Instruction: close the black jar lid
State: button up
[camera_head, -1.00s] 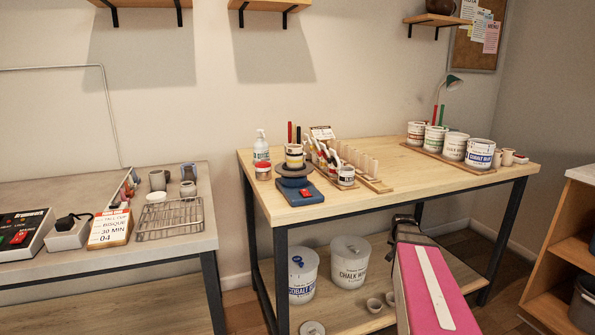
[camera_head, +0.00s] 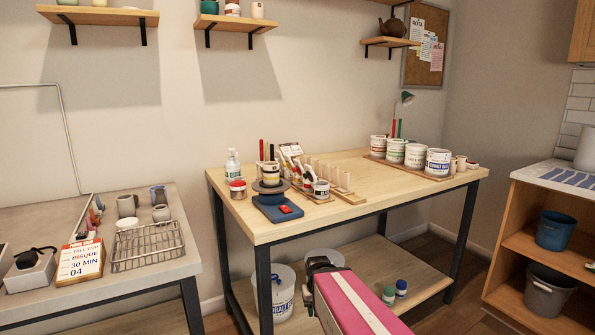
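A small white jar (camera_head: 321,189) with a dark label stands near the front of the wooden table, beside the brush holder. Its label is too small to read, so I cannot tell whether it is the black jar. No black lid can be made out. A small jar with a red top (camera_head: 238,189) stands at the table's left end. My gripper (camera_head: 318,264) is a dark shape at the far end of my pink arm. It is in front of the table's lower shelf, below the tabletop and apart from the jars. Its fingers cannot be made out.
Several large glaze tubs, one a cobalt blue tub (camera_head: 437,163), stand at the right. A bucket (camera_head: 283,298) and two small bottles (camera_head: 394,291) are on the lower shelf. The tabletop's front middle is clear.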

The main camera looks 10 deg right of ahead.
aim_at(309, 174)
jog(key=k+j+z, duration=0.3)
jog(key=j, duration=0.3)
jog(key=k+j+z, duration=0.35)
jog(key=j, duration=0.25)
jog(key=k+j+z, duration=0.3)
jog(key=j, duration=0.2)
jog(key=k, duration=0.05)
